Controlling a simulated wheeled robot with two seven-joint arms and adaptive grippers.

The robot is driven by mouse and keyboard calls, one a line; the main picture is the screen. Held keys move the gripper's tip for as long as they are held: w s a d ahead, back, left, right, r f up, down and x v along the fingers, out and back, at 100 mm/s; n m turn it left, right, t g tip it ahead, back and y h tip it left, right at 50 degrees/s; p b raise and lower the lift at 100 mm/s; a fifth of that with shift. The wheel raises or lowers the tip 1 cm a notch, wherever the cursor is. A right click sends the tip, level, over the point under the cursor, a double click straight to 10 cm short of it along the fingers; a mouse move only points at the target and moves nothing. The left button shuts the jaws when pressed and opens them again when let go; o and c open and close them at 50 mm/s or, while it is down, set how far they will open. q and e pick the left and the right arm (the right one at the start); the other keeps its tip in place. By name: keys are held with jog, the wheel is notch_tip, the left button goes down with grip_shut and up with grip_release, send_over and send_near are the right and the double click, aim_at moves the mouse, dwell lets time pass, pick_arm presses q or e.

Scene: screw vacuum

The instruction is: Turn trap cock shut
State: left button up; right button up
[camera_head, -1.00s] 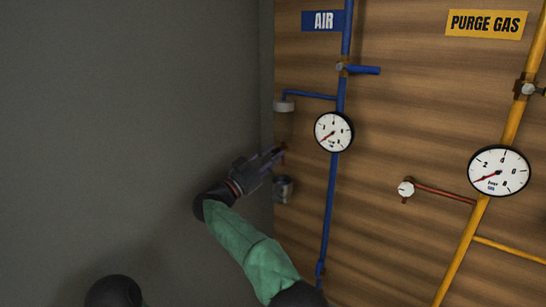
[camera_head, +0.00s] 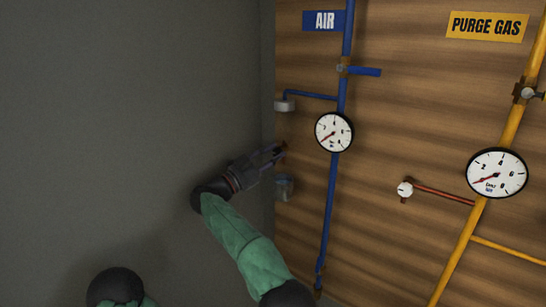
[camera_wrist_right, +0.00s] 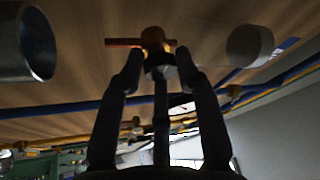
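The trap cock (camera_wrist_right: 153,40) shows in the right wrist view as a small brass fitting with a reddish-brown bar handle pointing left. In the head view only a small reddish-brown bit (camera_head: 283,146) of it shows by the gripper's tip. My right gripper (camera_wrist_right: 159,64) is open, its two dark fingertips on either side of the cock's lower end, just short of the bar. I cannot tell whether they touch it. In the head view my right gripper (camera_head: 280,152) points at the panel's left edge. A dark rod runs between the fingers. My left gripper is out of view.
A grey metal cup (camera_wrist_right: 36,42) is beside the cock, also in the head view (camera_head: 284,188). A white cylinder (camera_wrist_right: 250,46) is on the other side. The blue air pipe (camera_head: 331,200) with its gauge (camera_head: 334,132) runs right of my gripper. A grey wall (camera_head: 140,100) stands left.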

jog(key=o, duration=0.3)
jog(key=shift+r, duration=0.15)
jog(key=shift+o, duration=0.2)
